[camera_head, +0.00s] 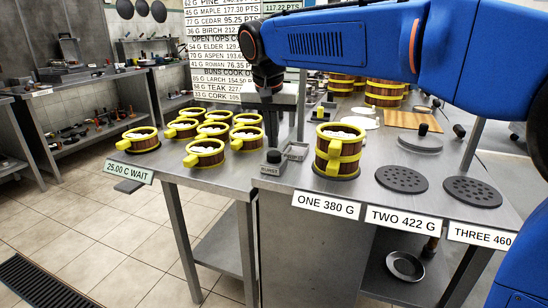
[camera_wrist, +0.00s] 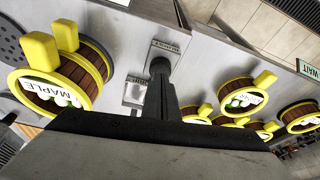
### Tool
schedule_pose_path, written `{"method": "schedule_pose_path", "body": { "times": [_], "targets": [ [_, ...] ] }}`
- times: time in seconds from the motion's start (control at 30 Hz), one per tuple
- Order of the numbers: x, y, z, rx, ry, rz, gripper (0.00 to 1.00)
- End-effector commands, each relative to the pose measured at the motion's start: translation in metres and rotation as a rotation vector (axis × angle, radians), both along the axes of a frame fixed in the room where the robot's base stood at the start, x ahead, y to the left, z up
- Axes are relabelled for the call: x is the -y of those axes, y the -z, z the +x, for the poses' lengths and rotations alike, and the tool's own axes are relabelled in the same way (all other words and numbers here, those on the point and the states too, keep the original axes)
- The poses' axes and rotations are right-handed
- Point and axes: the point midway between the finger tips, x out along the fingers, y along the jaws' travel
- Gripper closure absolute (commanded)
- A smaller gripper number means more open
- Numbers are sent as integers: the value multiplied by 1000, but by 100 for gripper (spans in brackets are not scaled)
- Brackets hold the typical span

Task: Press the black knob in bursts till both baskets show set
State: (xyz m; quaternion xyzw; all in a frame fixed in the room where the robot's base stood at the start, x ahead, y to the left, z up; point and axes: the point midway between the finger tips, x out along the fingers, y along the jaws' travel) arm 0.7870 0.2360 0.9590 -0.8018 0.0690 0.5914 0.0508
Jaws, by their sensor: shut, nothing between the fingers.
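The black knob (camera_head: 274,156) sits on a small grey block marked BURST on the steel table. My gripper (camera_head: 270,118) is shut and empty, pointing down above and behind the knob in the head view. In the wrist view its fingers (camera_wrist: 163,65) reach toward the BURST block (camera_wrist: 166,46) and hide the knob; contact cannot be told. Two stacked wooden baskets (camera_head: 338,152) with yellow bands stand at the place marked ONE 380 G. The top one reads MAPLE in the wrist view (camera_wrist: 73,80). A sign (camera_head: 128,172) reads 25.00 C WAIT.
Several yellow-rimmed baskets (camera_head: 205,153) of white buns stand left of the knob. The burner plates at TWO (camera_head: 402,179) and THREE (camera_head: 473,191) are bare. A price board (camera_head: 226,60) stands behind.

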Motion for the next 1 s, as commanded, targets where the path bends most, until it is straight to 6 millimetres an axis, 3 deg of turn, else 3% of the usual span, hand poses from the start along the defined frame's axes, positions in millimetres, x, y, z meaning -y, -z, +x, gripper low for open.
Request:
{"method": "schedule_pose_path", "body": {
  "times": [1.0],
  "targets": [
    [0,22,0,0,0,0,100]
  ]
}}
